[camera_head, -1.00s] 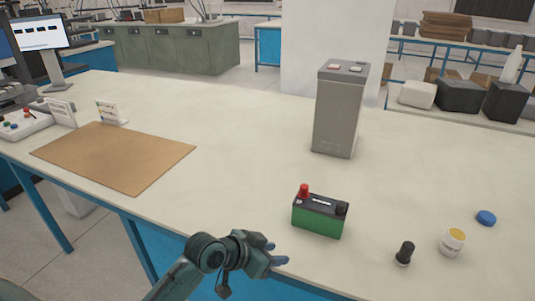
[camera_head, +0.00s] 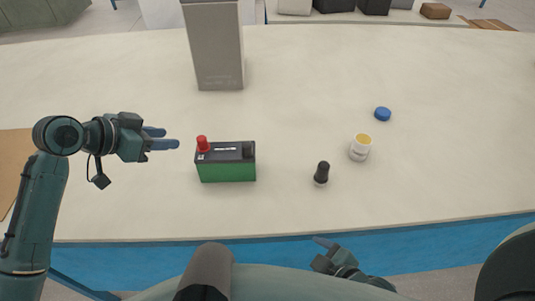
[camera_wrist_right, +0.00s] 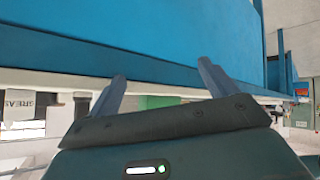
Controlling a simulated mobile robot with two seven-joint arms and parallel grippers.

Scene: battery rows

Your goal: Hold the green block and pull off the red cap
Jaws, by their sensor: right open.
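The green block (camera_head: 228,172) is a battery-like box with a dark top, standing upright on the table. The red cap (camera_head: 202,143) sits on the left end of its top, and a black cap (camera_head: 247,149) on the right end. My left gripper (camera_head: 168,138) is left of the block, fingers apart and pointing at it, empty and not touching. My right gripper (camera_head: 318,241) is low at the table's front edge, right of the block. In the right wrist view (camera_wrist_right: 160,88) its fingers are wide apart with nothing between them, facing the blue table frame.
A black-capped small bottle (camera_head: 321,174), a white jar with yellow top (camera_head: 360,148) and a blue lid (camera_head: 382,114) stand right of the block. A tall grey box (camera_head: 217,50) stands behind. A brown mat (camera_head: 12,160) lies far left. The table between is clear.

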